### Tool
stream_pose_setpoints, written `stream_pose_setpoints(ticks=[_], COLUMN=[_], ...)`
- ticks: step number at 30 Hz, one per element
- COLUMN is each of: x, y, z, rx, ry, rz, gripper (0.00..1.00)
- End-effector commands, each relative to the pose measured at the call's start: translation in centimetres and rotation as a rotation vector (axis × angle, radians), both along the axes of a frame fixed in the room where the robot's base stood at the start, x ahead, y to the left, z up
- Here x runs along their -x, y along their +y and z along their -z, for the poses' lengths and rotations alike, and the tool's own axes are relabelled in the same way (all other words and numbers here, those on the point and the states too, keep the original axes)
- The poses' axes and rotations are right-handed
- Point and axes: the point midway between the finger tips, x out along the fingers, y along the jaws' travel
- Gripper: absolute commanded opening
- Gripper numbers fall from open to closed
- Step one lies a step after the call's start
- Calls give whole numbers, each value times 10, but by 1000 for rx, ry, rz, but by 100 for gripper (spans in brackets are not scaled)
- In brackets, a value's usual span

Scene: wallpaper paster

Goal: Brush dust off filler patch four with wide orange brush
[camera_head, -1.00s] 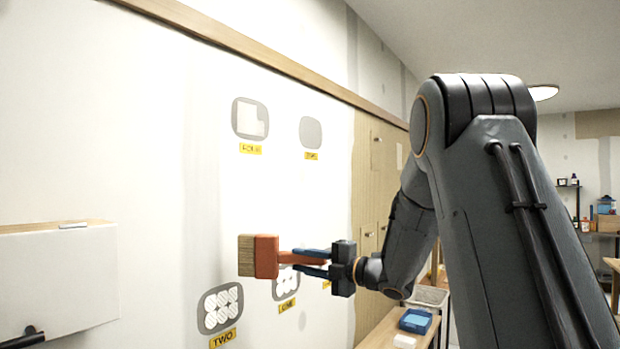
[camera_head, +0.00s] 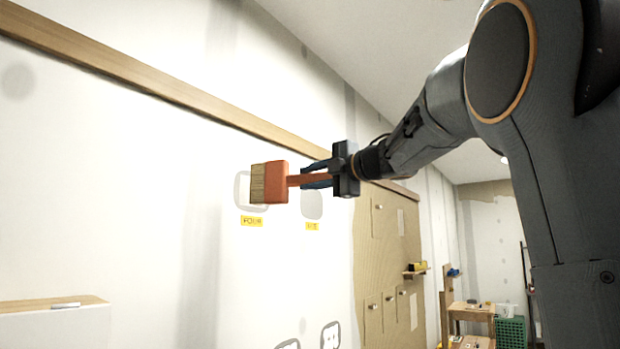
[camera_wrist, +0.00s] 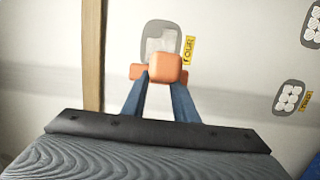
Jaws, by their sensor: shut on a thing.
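My gripper (camera_head: 307,181) is shut on the handle of the wide orange brush (camera_head: 277,182). The brush lies roughly level, its pale bristles pointing left in the head view. Filler patch four (camera_head: 241,188), grey-rimmed with a whitish inside, is on the white wall above a yellow "FOUR" label (camera_head: 251,221). The brush covers much of it. In the wrist view, the patch (camera_wrist: 150,33) shows just beyond the orange brush (camera_wrist: 167,68), with a pale area over its grey. I cannot tell whether the bristles touch the wall.
A plain grey patch (camera_head: 312,205) with a yellow label is right of patch four. Patterned patches (camera_head: 330,336) sit lower on the wall. A wooden rail (camera_head: 150,86) runs above. A white box with a wooden top (camera_head: 50,305) juts out at lower left.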

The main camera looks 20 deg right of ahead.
Motion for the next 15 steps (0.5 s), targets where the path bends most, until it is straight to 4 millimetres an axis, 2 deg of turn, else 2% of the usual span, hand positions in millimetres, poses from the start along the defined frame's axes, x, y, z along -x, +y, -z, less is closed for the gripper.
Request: stream_pose_setpoints(ticks=[15], x=[-1], y=[3], z=[-3], rx=[2], ry=[0], rz=[4], gripper=[0])
